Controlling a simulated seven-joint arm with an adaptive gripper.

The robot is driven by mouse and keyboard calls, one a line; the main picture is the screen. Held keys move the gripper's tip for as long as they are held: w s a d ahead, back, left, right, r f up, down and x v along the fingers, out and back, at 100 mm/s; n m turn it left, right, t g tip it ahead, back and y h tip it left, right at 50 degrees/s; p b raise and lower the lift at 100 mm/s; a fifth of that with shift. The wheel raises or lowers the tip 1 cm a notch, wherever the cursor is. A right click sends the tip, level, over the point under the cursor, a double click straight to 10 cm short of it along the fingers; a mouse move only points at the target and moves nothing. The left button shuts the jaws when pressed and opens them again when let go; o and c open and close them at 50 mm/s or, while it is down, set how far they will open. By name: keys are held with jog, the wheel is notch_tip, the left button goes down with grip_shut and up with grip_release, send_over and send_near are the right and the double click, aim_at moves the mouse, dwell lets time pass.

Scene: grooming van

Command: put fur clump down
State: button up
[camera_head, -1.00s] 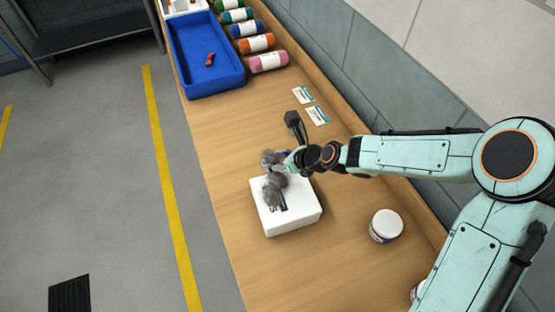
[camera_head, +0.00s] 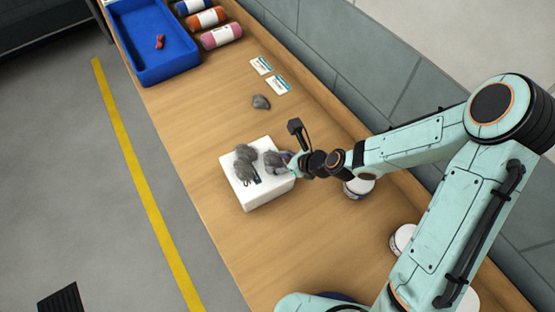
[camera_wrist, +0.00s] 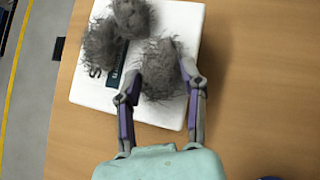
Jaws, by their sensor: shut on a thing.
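My gripper (camera_head: 282,161) is shut on a grey fur clump (camera_wrist: 162,66), with one finger on each side of it in the wrist view. The held clump is over the right part of a white flat-topped box (camera_head: 252,200) with a dark label strip, which also shows in the wrist view (camera_wrist: 150,112). I cannot tell whether the clump touches its top. Two other fur clumps (camera_wrist: 134,17) (camera_wrist: 99,45) lie close together on the box, left of the held one. One more fur clump (camera_head: 261,102) lies on the wooden table behind the box.
The wooden table (camera_head: 190,125) is clear left of the box. A blue tray (camera_head: 175,70) holds a small red thing (camera_head: 160,41). Several bottles, including a pink one (camera_head: 222,36), lie by the tray. Two cards (camera_head: 278,85) lie near the wall. White jars (camera_head: 358,188) stand beside my arm.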

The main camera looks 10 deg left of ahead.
jog(key=shift+f, duration=0.15)
jog(key=o, duration=0.7)
jog(key=v, duration=1.2)
jog(key=s+d+r+n+g+h, duration=0.1)
jog(key=s+d+r+n+h, duration=0.1)
jog(key=s+n, duration=0.3)
jog(key=s+d+r+n+g+h, duration=0.1)
jog(key=s+d+r+n+h, duration=0.2)
jog(key=s+n, duration=0.3)
jog(key=s+d+r+n+g+h, duration=0.2)
jog(key=s+d+r+n, duration=0.1)
jog(key=n, duration=1)
jog(key=shift+s+d+r, duration=0.1)
jog(key=shift+s+r, duration=0.15)
jog(key=shift+s, duration=0.45)
jog(key=shift+s+d+r, duration=0.1)
jog(key=shift+s+r, duration=0.15)
jog(key=shift+s, duration=0.45)
